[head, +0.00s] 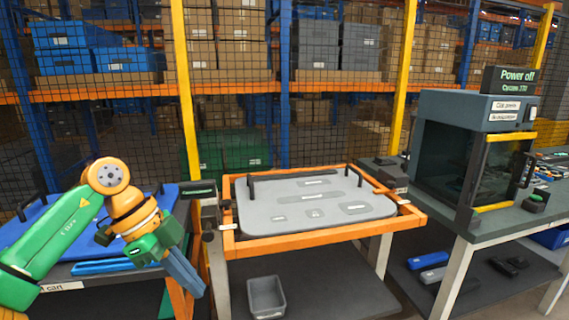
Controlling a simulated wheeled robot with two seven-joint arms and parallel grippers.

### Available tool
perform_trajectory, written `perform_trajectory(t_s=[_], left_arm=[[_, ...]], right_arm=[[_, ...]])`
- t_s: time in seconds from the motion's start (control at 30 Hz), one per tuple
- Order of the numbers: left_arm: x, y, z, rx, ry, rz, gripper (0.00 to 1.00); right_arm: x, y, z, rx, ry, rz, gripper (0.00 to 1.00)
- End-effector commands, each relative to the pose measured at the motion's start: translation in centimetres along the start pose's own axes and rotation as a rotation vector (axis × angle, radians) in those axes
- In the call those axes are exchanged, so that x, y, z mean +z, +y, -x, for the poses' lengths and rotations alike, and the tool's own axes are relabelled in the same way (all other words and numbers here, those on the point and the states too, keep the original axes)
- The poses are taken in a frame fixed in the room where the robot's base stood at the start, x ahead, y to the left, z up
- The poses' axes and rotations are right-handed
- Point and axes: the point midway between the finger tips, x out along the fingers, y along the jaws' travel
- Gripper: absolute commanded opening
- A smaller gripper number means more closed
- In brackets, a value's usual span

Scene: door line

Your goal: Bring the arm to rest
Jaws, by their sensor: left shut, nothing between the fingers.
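My left arm comes in from the left, with green and orange links. My left gripper (186,275) points down and to the right, in front of the gap between the cart at left and the orange-framed table. Its fingers are shut with nothing seen between them. It touches no object that I can make out. My right gripper is not in the head view.
The orange-framed table (330,243) holds a grey panel (270,214) with a black handle. The cart at left carries a blue panel (90,240). A grey bin (266,297) sits below.

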Motion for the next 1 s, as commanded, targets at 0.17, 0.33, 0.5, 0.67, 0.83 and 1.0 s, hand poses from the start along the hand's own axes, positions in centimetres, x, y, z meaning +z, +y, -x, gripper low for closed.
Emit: perform_trajectory(t_s=[0.17, 0.33, 0.5, 0.67, 0.83, 1.0], left_arm=[[-2.3, -0.7, -3.1, 0.019, 0.172, -0.094, 0.00], [-5.9, -1.8, -7.3, -0.014, 0.470, -0.187, 0.00], [-8.4, -4.5, -11.6, -0.204, 0.850, -0.146, 0.00], [-2.7, -8.4, -18.8, -0.598, 1.012, 0.213, 0.00], [8.6, -6.0, -28.3, -0.826, 0.774, 0.610, 0.00], [17.9, 2.3, -36.6, -0.839, 0.440, 0.895, 0.00]], right_arm=[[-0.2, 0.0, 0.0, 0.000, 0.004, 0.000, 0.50], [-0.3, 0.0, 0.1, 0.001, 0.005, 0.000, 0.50], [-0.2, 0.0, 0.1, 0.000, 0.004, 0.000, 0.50], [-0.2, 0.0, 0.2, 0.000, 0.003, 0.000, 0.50], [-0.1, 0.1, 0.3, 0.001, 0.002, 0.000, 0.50], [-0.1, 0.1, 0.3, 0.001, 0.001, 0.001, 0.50]])
